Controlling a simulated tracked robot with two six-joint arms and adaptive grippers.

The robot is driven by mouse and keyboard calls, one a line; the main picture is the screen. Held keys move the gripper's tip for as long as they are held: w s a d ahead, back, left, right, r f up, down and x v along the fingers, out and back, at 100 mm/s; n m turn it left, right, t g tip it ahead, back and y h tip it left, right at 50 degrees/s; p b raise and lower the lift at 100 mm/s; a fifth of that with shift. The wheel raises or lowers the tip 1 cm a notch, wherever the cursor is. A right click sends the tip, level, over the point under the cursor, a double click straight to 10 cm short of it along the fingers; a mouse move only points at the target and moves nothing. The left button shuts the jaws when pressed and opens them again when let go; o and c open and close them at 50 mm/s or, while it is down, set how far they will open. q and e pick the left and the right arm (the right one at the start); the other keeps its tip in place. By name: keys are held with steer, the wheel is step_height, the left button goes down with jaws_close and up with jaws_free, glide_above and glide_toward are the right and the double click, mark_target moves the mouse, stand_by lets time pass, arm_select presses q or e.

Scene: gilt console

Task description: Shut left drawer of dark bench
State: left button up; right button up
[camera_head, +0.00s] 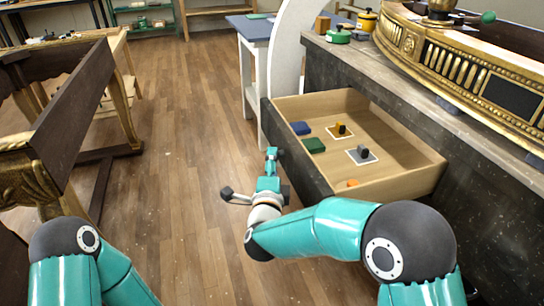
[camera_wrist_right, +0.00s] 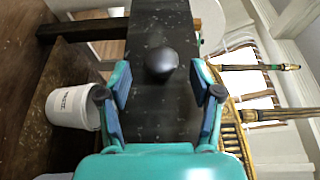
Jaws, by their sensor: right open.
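The dark bench (camera_head: 350,70) stands on the right with its pale wooden left drawer (camera_head: 405,165) pulled well out. The drawer's dark front (camera_head: 292,155) faces the open floor. My right gripper (camera_head: 272,156) is low beside that front, on its outer side. In the right wrist view my right gripper (camera_wrist_right: 160,82) is open, its two fingers apart and nothing held. A round dark knob (camera_wrist_right: 161,61) on the dark drawer front shows between and a little beyond the fingers; contact is not visible. My left arm shows at the lower left, its gripper out of frame.
Inside the drawer are a blue block (camera_head: 300,128), a green block (camera_head: 314,145) and small pieces on plates. A gilt console part (camera_head: 440,60) lies on the bench. A dark gilt frame (camera_head: 75,110) stands left. A white bucket (camera_wrist_right: 72,107) shows in the wrist view. Middle floor is clear.

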steer(key=shift+w+d, duration=0.2)
steer(key=shift+w, duration=1.75)
steer(key=shift+c, duration=0.3)
jaws_close()
steer(key=shift+a, duration=0.1)
